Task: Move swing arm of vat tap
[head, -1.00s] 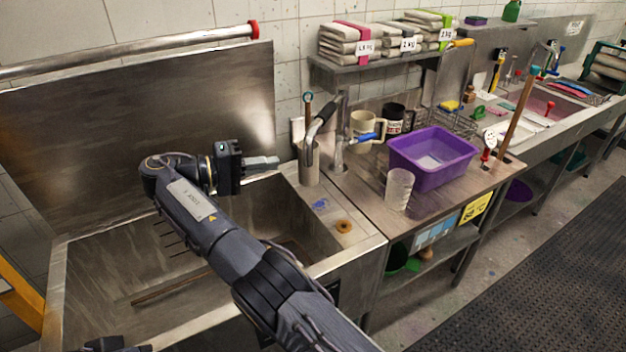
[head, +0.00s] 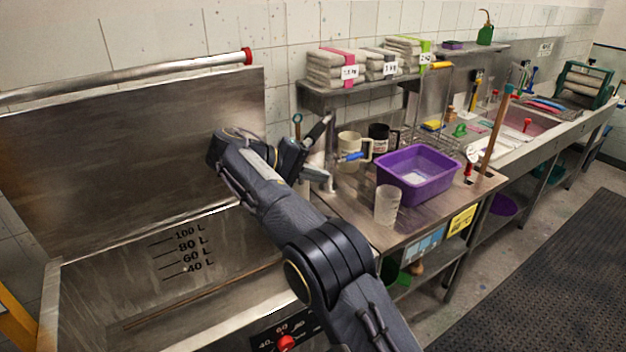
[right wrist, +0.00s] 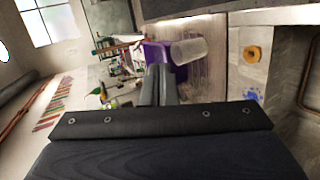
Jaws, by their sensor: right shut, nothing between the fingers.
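The vat tap's metal post (head: 331,150) stands at the vat's back right corner. Its swing arm (head: 317,130), a pipe with a dark sleeve, slopes down and left from the post top; its lower end is hidden behind my right gripper. A blue lever (head: 355,156) sticks out right of the post. My right gripper (head: 322,178) is beside the tap, in front of the post and below the visible part of the swing arm. Its fingers, also in the right wrist view (right wrist: 160,85), are shut and empty. I cannot tell whether they touch the tap. My left gripper is out of view.
The steel vat (head: 90,300) lies below my arm. Right of the tap are mugs (head: 350,146), a clear beaker (head: 388,205) and a purple tub (head: 418,172) on the counter. A shelf (head: 365,88) with folded cloths hangs above.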

